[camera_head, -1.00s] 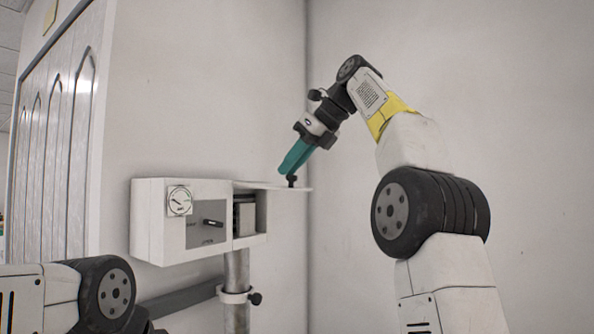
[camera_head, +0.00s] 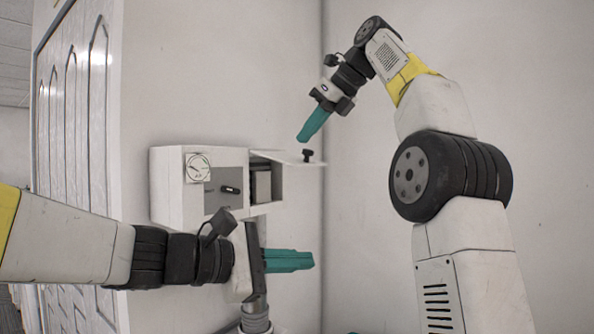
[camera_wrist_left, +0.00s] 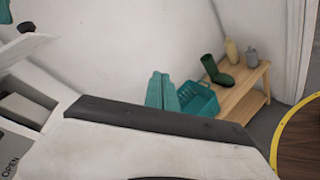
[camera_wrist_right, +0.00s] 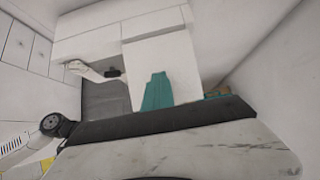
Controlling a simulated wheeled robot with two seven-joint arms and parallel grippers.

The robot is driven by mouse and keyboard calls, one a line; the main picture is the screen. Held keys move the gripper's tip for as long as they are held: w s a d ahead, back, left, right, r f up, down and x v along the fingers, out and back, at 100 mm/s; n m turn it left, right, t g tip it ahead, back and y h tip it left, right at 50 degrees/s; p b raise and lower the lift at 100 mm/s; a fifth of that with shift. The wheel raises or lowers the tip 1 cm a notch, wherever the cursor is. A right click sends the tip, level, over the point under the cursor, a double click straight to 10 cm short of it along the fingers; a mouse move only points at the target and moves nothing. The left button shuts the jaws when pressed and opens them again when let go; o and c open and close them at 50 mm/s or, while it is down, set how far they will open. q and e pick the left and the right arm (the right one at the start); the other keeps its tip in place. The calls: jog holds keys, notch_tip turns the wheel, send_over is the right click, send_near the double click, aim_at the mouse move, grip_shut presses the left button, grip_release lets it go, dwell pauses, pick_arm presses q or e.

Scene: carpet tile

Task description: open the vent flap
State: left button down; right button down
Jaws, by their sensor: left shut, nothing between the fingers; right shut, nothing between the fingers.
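The vent flap (camera_head: 282,156) is a thin white panel with a black knob (camera_head: 307,156). It sticks out about level from the top of the white wall box (camera_head: 175,190), and the opening (camera_head: 261,184) below it is uncovered. The flap (camera_wrist_left: 22,46) and its knob (camera_wrist_left: 26,27) also show at the upper left of the left wrist view. My right gripper (camera_head: 303,138) is shut and empty, just above the knob with a gap. My left gripper (camera_head: 310,260) is shut and empty, below the flap and in front of the box's lower side.
The box has a dial (camera_head: 198,167) and a dark handle (camera_head: 230,189) on its front. A panelled door (camera_head: 75,120) is at the left. The left wrist view shows a wooden bench (camera_wrist_left: 240,92) with a teal basket (camera_wrist_left: 198,100), a green boot (camera_wrist_left: 219,72) and bottles.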

pick_arm(q)
jog(key=w+a+r+n+t, duration=0.6)
jog(key=w+r+n+t, duration=0.25)
jog(key=n, duration=0.35)
jog(key=shift+g+y, duration=0.25)
jog(key=shift+y, duration=0.05)
jog(key=w+d+r, duration=0.4)
jog(key=w, duration=0.1)
jog(key=w+d+r, duration=0.2)
jog(key=w, duration=0.1)
jog(key=shift+r, duration=0.15)
